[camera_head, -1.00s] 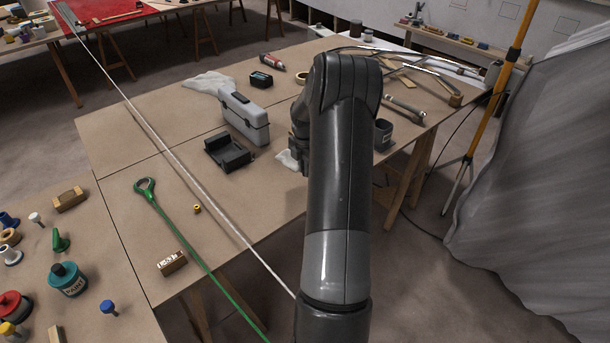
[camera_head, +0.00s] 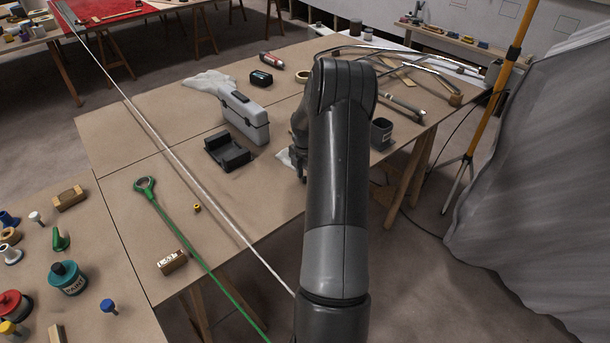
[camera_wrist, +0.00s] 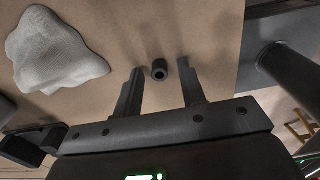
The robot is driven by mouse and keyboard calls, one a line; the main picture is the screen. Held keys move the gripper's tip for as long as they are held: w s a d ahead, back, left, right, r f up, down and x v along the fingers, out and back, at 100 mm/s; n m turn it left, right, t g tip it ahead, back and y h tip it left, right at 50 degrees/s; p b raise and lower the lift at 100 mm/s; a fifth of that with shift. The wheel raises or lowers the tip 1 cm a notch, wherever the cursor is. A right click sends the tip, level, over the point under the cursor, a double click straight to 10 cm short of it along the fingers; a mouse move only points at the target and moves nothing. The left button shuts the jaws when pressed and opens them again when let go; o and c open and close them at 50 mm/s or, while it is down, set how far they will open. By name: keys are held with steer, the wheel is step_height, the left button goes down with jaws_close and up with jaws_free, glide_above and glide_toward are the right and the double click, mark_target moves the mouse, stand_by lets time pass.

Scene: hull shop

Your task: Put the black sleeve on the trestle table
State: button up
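The black sleeve (camera_wrist: 159,69) is a small hollow cylinder in the wrist view, seen against the brown top of the trestle table (camera_wrist: 190,25). It appears to rest on the table, its open end showing. My gripper (camera_wrist: 160,66) is open, with the sleeve between its fingertips and a visible gap on each side. In the head view the trestle table (camera_head: 215,195) spans the middle. My arm hides the sleeve and most of the gripper there.
A white cloth (camera_wrist: 50,55) lies left of the sleeve in the wrist view. In the head view, a grey case (camera_head: 245,115), a black tray (camera_head: 227,152) and a dark cup (camera_head: 381,134) stand around my arm. The table's front edge is close by.

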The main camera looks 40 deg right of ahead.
step_height(320, 180, up, 11)
steer(key=s+a+r+m+t+h, duration=0.1)
steer(key=s+a+r+m, duration=0.25)
steer(key=a+r, duration=0.65)
steer(key=s+a+r+m+t+h, duration=0.1)
steer(key=s+a+r+m, duration=0.25)
steer(key=a+r, duration=0.65)
steer(key=s+a+m+t+y, duration=0.2)
steer(key=s+a+m, duration=0.9)
steer(key=s+a, duration=0.6)
steer(key=shift+s+a+f+t, duration=0.2)
steer(key=shift+s+a+t, duration=0.1)
steer(key=shift+s+t, duration=0.5)
